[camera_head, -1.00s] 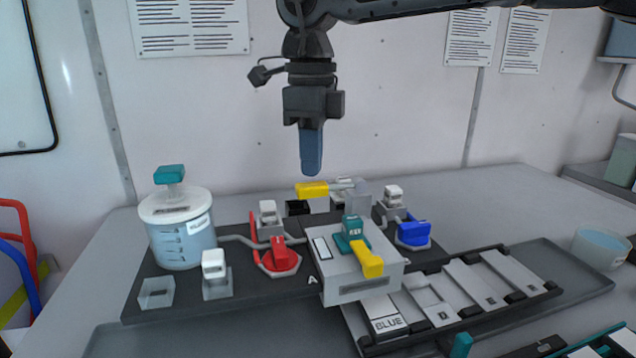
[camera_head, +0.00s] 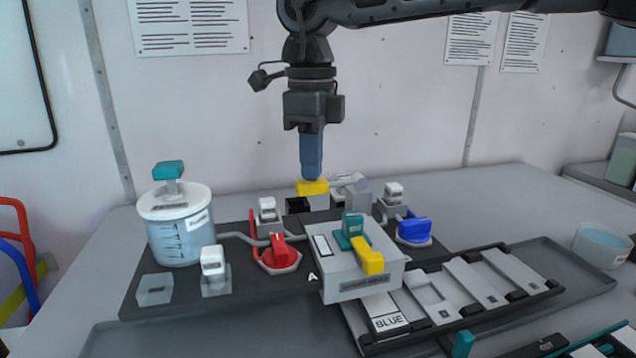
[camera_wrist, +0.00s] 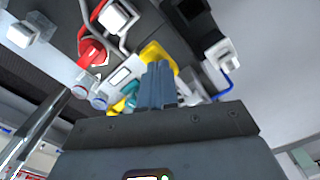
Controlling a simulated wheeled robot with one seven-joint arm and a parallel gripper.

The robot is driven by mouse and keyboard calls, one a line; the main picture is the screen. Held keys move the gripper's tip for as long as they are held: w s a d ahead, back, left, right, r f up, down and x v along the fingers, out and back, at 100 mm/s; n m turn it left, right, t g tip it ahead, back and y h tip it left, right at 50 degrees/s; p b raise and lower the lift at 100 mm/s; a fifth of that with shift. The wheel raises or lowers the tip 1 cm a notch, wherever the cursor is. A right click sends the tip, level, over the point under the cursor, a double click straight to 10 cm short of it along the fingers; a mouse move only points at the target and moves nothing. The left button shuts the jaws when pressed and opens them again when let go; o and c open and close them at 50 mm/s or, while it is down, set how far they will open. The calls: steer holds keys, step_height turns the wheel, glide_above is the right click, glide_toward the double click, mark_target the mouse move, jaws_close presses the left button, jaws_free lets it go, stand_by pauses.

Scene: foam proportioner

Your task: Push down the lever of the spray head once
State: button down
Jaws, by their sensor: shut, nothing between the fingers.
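The spray head's yellow lever (camera_head: 312,187) sits on a grey arm at the back of the dark board, behind the grey box. My gripper (camera_head: 312,177) points straight down with its blue fingers together and nothing between them. Its tips are at the top of the yellow lever's pad and look in contact or nearly so. The wrist view shows the shut fingers (camera_wrist: 160,85) in front of the yellow lever (camera_wrist: 158,52), partly hiding it.
A grey box (camera_head: 360,275) with a teal knob and second yellow handle (camera_head: 368,260) stands in front. A red valve (camera_head: 279,253) is to the left, a blue valve (camera_head: 414,231) to the right. A clear tank (camera_head: 180,235) stands at far left.

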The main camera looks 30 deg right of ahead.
steer(key=shift+f+b, duration=0.85)
steer(key=shift+f, duration=0.6)
steer(key=shift+r, duration=0.1)
steer(key=shift+r+p, duration=2.65)
steer(key=shift+r, duration=1.4)
